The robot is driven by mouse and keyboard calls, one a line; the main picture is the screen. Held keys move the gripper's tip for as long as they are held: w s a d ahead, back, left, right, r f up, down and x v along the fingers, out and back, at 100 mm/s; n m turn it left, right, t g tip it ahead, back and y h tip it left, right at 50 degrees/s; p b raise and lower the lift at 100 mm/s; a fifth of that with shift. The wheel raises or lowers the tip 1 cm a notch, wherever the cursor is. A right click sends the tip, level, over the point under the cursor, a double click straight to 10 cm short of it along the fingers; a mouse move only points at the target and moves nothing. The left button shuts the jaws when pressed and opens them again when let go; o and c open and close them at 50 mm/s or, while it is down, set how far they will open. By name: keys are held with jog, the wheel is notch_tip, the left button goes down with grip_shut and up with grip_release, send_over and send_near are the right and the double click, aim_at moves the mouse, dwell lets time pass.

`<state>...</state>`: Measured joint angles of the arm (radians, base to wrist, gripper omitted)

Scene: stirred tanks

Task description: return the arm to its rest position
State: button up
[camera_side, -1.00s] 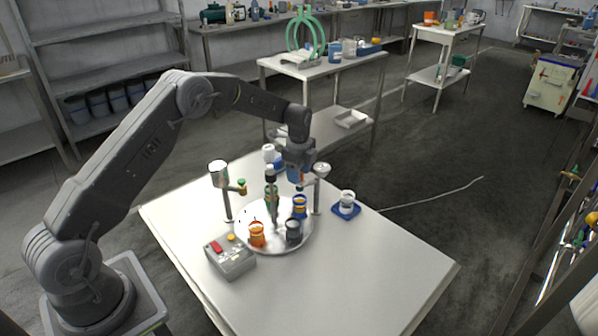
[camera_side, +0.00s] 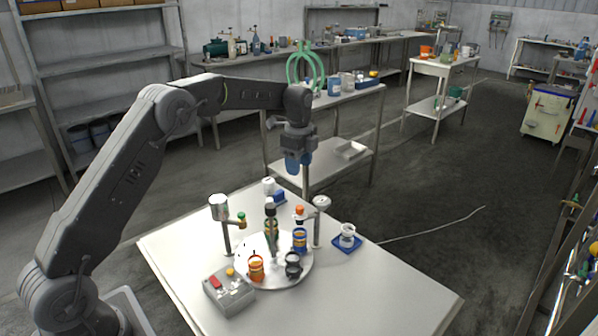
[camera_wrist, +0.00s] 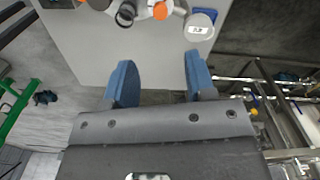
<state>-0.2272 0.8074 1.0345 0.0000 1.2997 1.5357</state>
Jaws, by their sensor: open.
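My gripper (camera_side: 298,168) hangs above the far edge of the white table, pointing down, clear of everything on it. In the wrist view its two blue fingers (camera_wrist: 158,85) are spread apart with nothing between them. The arm reaches out from the left, raised over the table. Below and nearer stands the round silver turntable (camera_side: 298,277) with several small tanks on it, among them an orange one (camera_side: 256,268), a dark one (camera_side: 293,266) and a blue one (camera_side: 300,240).
A grey control box (camera_side: 229,291) with a red switch sits at the table's near left. A white cup stands on a blue coaster (camera_side: 347,242) at the right. Posts with white cups (camera_side: 219,207) flank the turntable. The right front of the white table (camera_side: 385,290) is bare.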

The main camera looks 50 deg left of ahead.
jog(key=s+d+r+n+t, duration=0.1)
jog(key=s+d+r+n, duration=0.3)
jog(key=s+r, duration=0.35)
jog(key=s+d+r+n+t, duration=0.2)
jog(key=s+d+r+n, duration=0.15)
jog(key=s+r, duration=0.45)
jog(key=s+d+f+n+t, duration=0.1)
jog(key=s+n, duration=0.1)
jog(key=s, duration=0.4)
jog(key=s+d+f+n, duration=0.2)
jog(key=s+n, duration=0.1)
jog(key=s, duration=0.4)
jog(key=s+d+f+n+t, duration=0.1)
jog(key=s+d+f+n, duration=0.1)
jog(key=s, duration=0.5)
jog(key=shift+s+d+f+t, duration=0.15)
jog(key=shift+s+d+t, duration=0.05)
jog(key=shift+s+t, duration=0.1)
jog(key=shift+w+n, duration=0.1)
jog(key=shift+n, duration=0.15)
